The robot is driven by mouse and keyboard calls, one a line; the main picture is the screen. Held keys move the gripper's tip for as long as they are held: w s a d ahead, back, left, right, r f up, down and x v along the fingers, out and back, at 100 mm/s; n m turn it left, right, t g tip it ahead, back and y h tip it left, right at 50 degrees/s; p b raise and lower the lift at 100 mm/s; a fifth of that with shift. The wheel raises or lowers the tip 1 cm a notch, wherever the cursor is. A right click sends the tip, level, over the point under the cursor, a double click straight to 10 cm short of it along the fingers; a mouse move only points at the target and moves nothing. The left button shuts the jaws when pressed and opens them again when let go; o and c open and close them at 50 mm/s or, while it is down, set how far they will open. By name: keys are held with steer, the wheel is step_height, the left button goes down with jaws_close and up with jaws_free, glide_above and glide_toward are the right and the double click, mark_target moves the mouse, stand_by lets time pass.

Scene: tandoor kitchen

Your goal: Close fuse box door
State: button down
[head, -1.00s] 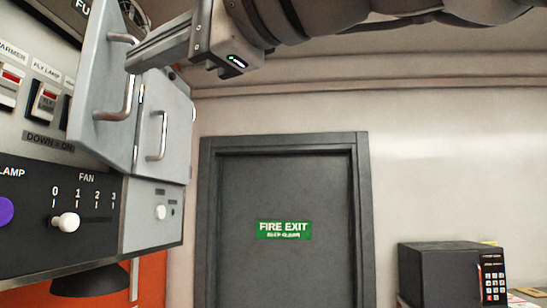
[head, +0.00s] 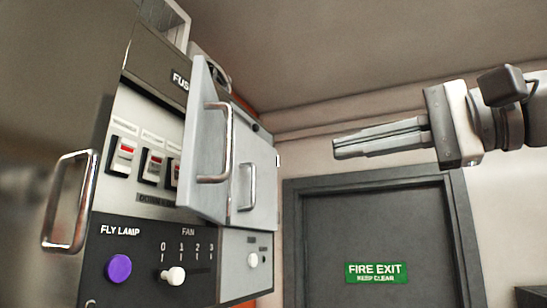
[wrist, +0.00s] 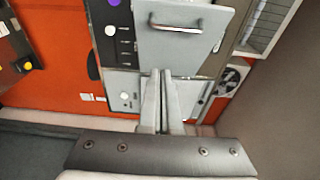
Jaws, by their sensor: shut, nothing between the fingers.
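The fuse box door (head: 207,135) is a light grey panel with a metal bar handle (head: 226,145). It stands partly open, swung out from the panel front, with several red-lit switches (head: 123,155) showing to its left. The door shows in the wrist view (wrist: 185,50) at the top, handle side facing the camera. My gripper (head: 335,148) is shut and empty, to the right of the door in the head view and apart from it. In the wrist view its fingertips (wrist: 162,73) appear just below the door's lower edge in the picture.
A second grey cabinet with a handle (head: 247,188) sits beside the door. Below are a purple knob (head: 118,268) and a white fan slider (head: 173,276). A metal handle (head: 68,200) sticks out at left. A dark fire exit door (head: 330,220) stands behind.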

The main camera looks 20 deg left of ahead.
steer(key=p, duration=0.2)
glide_toward(225, 157)
steer(key=w+a, duration=0.3)
steer(key=w, duration=0.2)
steer(key=shift+s+a+f, duration=0.1)
steer(key=shift+s+a, duration=0.35)
steer(key=shift+a, duration=0.25)
steer(key=shift+s+a+f, duration=0.1)
steer(key=shift+s+a, duration=0.4)
steer(key=shift+a, duration=0.25)
